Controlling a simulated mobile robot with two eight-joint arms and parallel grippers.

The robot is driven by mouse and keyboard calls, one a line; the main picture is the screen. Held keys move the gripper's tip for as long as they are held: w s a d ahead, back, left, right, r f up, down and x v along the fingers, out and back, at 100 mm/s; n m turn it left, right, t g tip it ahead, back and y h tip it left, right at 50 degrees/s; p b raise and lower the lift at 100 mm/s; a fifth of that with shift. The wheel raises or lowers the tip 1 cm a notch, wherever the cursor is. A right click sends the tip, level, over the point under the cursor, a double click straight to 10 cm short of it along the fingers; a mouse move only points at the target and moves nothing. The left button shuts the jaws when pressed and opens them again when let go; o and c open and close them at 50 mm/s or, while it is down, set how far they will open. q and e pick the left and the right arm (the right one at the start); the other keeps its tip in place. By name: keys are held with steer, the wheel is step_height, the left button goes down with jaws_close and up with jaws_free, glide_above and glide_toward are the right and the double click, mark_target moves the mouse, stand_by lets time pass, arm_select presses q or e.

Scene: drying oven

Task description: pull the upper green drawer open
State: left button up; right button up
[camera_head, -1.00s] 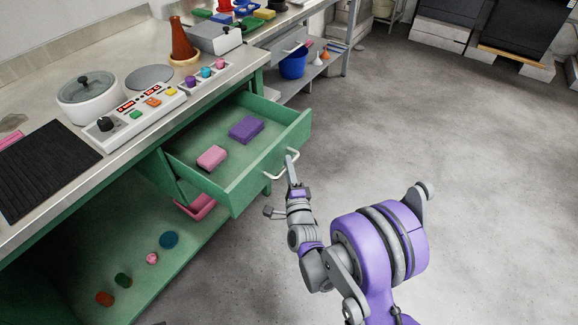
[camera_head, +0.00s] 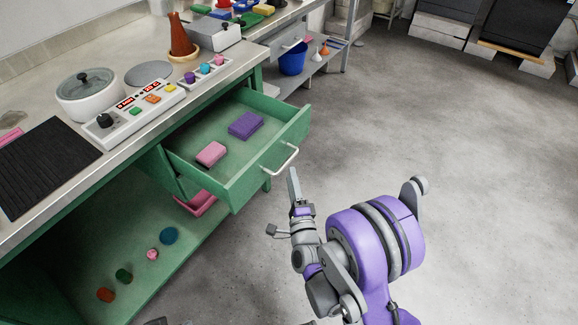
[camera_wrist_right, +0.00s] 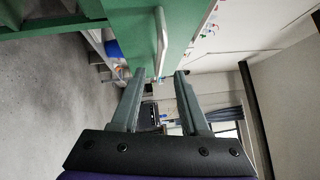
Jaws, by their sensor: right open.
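The upper green drawer (camera_head: 225,165) stands pulled out from under the steel counter. A pink block (camera_head: 211,154) and a purple block (camera_head: 246,125) lie inside it. Its pale bar handle (camera_head: 281,160) is on the front panel. My right gripper (camera_head: 293,180) is just in front of and below the handle, apart from it.
The counter carries a white pot (camera_head: 88,97), a control panel (camera_head: 135,113) and a black mat (camera_head: 42,165). A lower green shelf (camera_head: 130,285) holds several small coloured pieces. A blue bucket (camera_head: 292,62) stands on a shelf behind. The floor at right is clear.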

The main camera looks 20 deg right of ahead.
steer(key=shift+s+a+f+b, duration=0.1)
steer(key=shift+s+b, duration=0.3)
steer(key=shift+s, duration=0.35)
steer(key=shift+s+a+f+b, duration=0.15)
steer(key=shift+s+b, duration=0.25)
steer(key=shift+s, duration=0.3)
steer(key=shift+s+a+f+b, duration=0.1)
steer(key=shift+s+b, duration=0.3)
steer(key=shift+s, duration=0.35)
